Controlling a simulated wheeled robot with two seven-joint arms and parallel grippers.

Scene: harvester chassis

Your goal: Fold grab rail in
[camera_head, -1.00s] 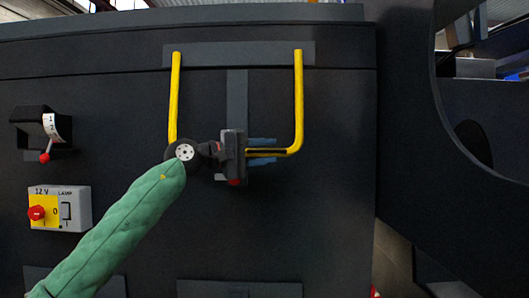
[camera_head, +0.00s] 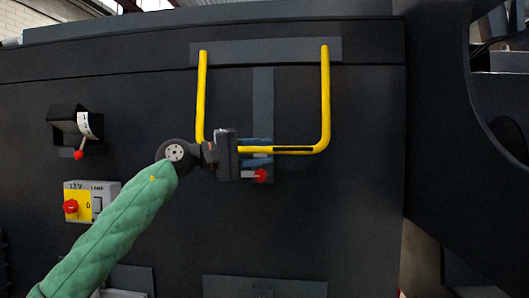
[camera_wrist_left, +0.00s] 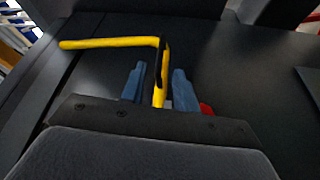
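The grab rail (camera_head: 325,100) is a yellow U-shaped bar hanging from a dark bracket on the dark chassis panel. It has a black strip on its lower bar. A red knob (camera_head: 261,175) shows just below the fingers. My right gripper is not in view.
At left on the panel are a lever box with a red-tipped lever (camera_head: 78,154) and a 12 V switch box (camera_head: 104,190) with a red knob. A dark curved structure (camera_head: 440,110) stands at the right. The panel right of the rail is clear.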

